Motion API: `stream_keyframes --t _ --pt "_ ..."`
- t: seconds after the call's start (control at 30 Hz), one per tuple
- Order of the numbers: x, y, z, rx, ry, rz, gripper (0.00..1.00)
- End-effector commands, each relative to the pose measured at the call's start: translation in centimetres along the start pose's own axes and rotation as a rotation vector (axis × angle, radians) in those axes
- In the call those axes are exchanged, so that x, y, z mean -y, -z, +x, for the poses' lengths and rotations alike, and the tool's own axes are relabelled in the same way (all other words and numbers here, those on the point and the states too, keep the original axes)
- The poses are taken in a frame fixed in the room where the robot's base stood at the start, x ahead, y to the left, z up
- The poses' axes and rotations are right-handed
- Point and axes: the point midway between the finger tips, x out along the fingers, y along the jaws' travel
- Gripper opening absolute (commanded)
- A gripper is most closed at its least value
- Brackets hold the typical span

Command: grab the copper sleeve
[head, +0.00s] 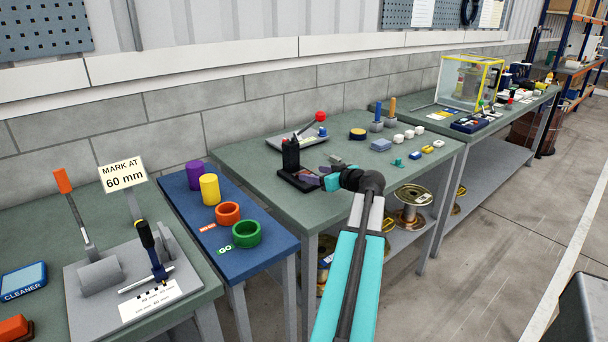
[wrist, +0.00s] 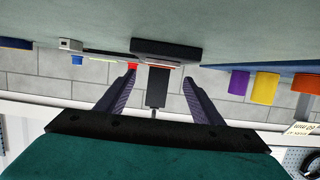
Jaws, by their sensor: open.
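I cannot pick out the copper sleeve with certainty. A tan-gold upright piece (head: 392,105) stands in a grey base on the middle bench, beside a blue one (head: 378,111), too small to identify. My gripper (head: 320,179) is over the near left part of this bench, close to a black upright device (head: 291,154) on a black base (head: 296,180). In the wrist view, which is upside down, my gripper (wrist: 158,74) is open. The black device (wrist: 157,88) shows between the dark fingers, with its base (wrist: 166,48) beyond; I see no contact.
A blue side table (head: 262,214) holds a purple cylinder (head: 195,175), a yellow cylinder (head: 210,189), an orange ring (head: 228,213) and a green ring (head: 246,233). A grey tray (head: 282,140) with a red-knobbed lever lies behind. Small blocks lie at the bench's right. Spools (head: 412,194) sit below.

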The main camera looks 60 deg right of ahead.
Motion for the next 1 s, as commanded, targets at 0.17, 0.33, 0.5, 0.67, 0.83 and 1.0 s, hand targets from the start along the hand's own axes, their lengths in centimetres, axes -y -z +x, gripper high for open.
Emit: stream_keyframes --t 0.17,0.33,0.5,0.67,0.83,1.0 --pt "0.0 0.0 -0.1 0.000 0.000 0.000 0.61" --pt "0.0 0.1 0.5 0.000 0.001 0.000 0.61" --pt "0.0 0.2 2.1 0.000 0.001 0.001 0.61" --pt "0.0 0.1 4.1 0.000 0.001 0.000 0.61" --pt "0.1 0.0 5.0 0.000 -0.001 0.000 0.61" --pt "0.1 -0.1 5.1 0.000 -0.001 0.000 0.61"
